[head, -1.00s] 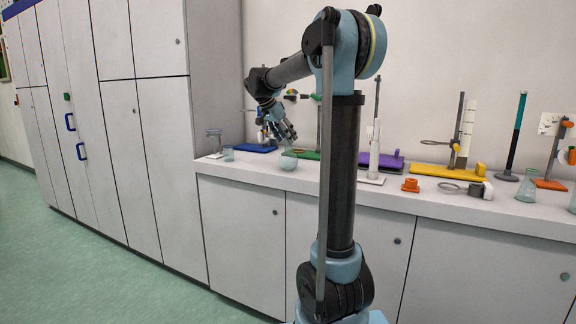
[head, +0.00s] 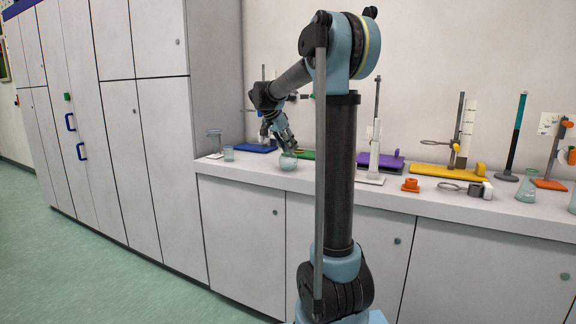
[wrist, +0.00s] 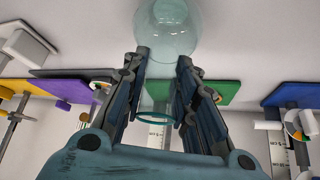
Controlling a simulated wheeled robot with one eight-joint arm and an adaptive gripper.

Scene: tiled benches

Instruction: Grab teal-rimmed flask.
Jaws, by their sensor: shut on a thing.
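The teal-rimmed flask (head: 288,163) is clear glass with a round body. It stands on the bench near the front edge, left of my arm's column. In the wrist view its round body (wrist: 167,28) is at the top, and its teal rim (wrist: 155,119) shows between my fingers. My gripper (head: 289,150) reaches down onto the flask from above. In the wrist view my gripper (wrist: 163,62) has one finger on each side of the neck, shut on it. The fingers hide part of the neck.
A small beaker (head: 228,153) and a glass on a stand (head: 214,143) are to the left. A tall cabinet (head: 160,120) borders the bench's left end.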

